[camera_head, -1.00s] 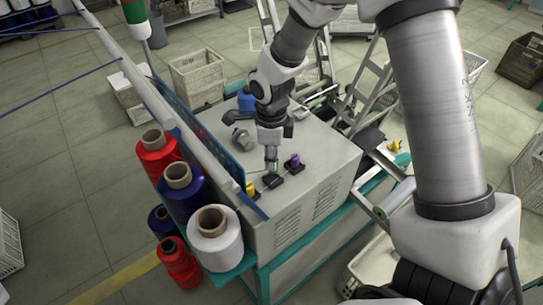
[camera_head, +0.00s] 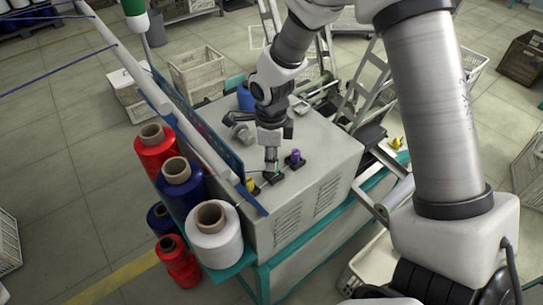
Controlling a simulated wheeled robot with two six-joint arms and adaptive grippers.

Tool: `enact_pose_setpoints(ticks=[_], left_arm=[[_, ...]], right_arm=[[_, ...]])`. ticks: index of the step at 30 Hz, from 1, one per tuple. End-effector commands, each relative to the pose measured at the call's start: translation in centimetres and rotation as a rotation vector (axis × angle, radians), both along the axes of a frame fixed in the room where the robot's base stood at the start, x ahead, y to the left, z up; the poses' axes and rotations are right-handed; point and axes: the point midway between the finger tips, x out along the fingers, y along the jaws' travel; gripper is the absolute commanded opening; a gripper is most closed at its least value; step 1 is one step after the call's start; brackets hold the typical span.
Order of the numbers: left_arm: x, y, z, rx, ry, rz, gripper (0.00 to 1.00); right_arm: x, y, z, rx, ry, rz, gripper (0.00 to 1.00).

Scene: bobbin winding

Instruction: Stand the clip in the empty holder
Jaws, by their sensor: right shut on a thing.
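My right gripper (camera_head: 271,160) points down over the top of the grey machine box and is shut on a small green clip (camera_head: 271,168). The clip looks upright, at the middle black holder (camera_head: 273,179); I cannot tell whether it sits inside it or just above it. A yellow clip (camera_head: 251,184) stands in the holder to the left. A purple clip (camera_head: 295,157) stands in the holder (camera_head: 296,163) to the right. My left gripper is not in view.
Red (camera_head: 156,150), blue (camera_head: 182,182) and white (camera_head: 213,237) thread spools stand left of the grey box (camera_head: 310,185). A grey knob-like part (camera_head: 240,130) is on the box behind my gripper. Another yellow piece (camera_head: 396,143) lies at the right.

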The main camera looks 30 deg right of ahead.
Motion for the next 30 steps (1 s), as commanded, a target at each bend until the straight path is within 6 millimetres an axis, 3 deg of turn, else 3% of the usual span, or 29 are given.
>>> enact_pose_setpoints(ticks=[17,23,24,25,26,30], left_arm=[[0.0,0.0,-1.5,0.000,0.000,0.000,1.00],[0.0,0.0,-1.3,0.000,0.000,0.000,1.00],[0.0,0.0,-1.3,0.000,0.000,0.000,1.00],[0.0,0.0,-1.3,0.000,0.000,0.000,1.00],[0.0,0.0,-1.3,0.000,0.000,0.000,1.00],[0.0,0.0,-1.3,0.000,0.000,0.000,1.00]], right_arm=[[0.0,0.0,-1.9,0.000,0.000,0.000,0.00],[0.0,0.0,-1.7,0.000,0.000,0.000,0.00],[0.0,0.0,-1.7,0.000,0.000,0.000,0.38],[0.0,0.0,-1.7,0.000,0.000,0.000,0.48],[0.0,0.0,-1.7,0.000,0.000,0.000,0.53],[0.0,0.0,-1.7,0.000,0.000,0.000,0.53]])
